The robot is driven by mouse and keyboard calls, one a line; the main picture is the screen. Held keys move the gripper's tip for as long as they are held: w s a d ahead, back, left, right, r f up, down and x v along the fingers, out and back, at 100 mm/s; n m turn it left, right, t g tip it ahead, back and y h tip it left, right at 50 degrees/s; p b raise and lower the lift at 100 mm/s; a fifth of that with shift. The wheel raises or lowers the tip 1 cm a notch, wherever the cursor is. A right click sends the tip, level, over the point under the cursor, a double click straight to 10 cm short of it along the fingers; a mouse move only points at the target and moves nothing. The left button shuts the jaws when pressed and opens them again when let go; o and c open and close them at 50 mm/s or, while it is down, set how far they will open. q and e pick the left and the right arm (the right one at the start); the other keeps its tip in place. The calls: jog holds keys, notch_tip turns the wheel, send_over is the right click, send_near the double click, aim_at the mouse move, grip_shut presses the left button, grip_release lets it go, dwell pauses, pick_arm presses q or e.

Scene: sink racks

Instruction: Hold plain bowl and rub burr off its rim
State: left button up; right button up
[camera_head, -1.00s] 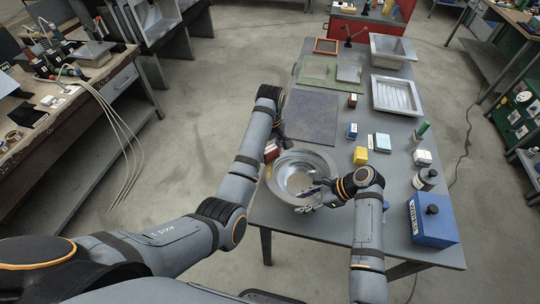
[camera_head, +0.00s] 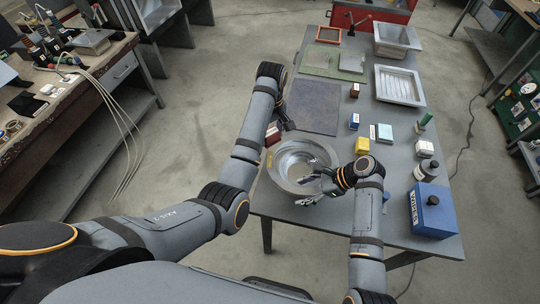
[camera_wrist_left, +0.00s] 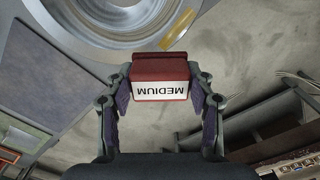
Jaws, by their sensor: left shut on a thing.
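The plain metal bowl (camera_head: 286,181) sits at the near left of the grey table. A yellowish mark (camera_wrist_left: 179,29) shows on its rim in the left wrist view. My left gripper (camera_head: 276,130) is shut on a red block labelled MEDIUM (camera_wrist_left: 160,80); the block also shows in the head view (camera_head: 272,135). The block is beside the bowl's rim, close to the mark; I cannot tell whether they touch. My right gripper (camera_head: 314,187) is at the bowl's near right rim. Its fingers are partly hidden, so its grip on the rim is unclear.
A dark mat (camera_head: 313,107) lies beyond the bowl. Yellow (camera_head: 362,146), pale (camera_head: 384,133) and blue (camera_head: 354,122) blocks stand to the right. Metal trays (camera_head: 400,86) stand at the back.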

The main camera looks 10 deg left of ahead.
jog(key=v, duration=1.2)
